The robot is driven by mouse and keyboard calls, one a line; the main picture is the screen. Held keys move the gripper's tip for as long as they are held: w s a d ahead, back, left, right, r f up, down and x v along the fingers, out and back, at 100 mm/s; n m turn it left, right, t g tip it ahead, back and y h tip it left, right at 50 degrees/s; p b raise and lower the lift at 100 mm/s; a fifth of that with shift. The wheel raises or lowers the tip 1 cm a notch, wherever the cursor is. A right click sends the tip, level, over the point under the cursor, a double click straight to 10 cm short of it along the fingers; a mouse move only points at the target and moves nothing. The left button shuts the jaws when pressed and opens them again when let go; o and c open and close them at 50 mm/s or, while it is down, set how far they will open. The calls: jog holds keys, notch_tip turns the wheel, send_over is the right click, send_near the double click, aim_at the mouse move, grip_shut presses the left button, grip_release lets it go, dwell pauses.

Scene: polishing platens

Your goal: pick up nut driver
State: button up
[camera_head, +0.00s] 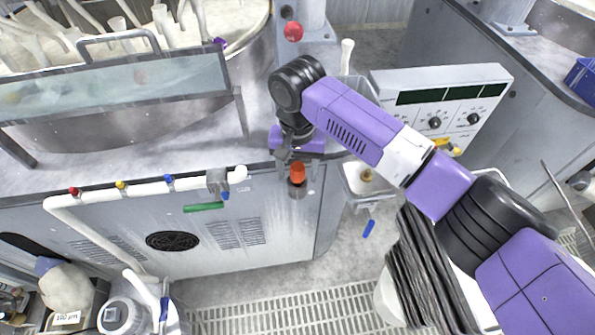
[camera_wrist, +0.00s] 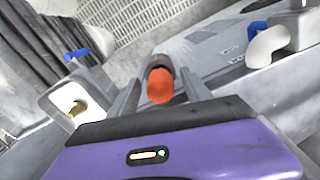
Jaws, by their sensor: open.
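An orange-red rounded handle, which looks like the nut driver (camera_head: 297,172), stands upright in a dark grey holder (camera_head: 296,189) on the front face of the cabinet. Its shaft is hidden in the holder. In the wrist view the orange handle end (camera_wrist: 160,88) lies between the two fingers, with the holder's rim behind it. My gripper (camera_head: 290,156) is just above the handle in the head view. In the wrist view my gripper (camera_wrist: 160,76) is open, one finger on each side of the handle, with no clear grip on it.
A control panel (camera_head: 440,95) stands on the bench behind my arm.

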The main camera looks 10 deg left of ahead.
jog(key=shift+f, duration=0.1)
jog(key=shift+c, duration=0.5)
grip_shut()
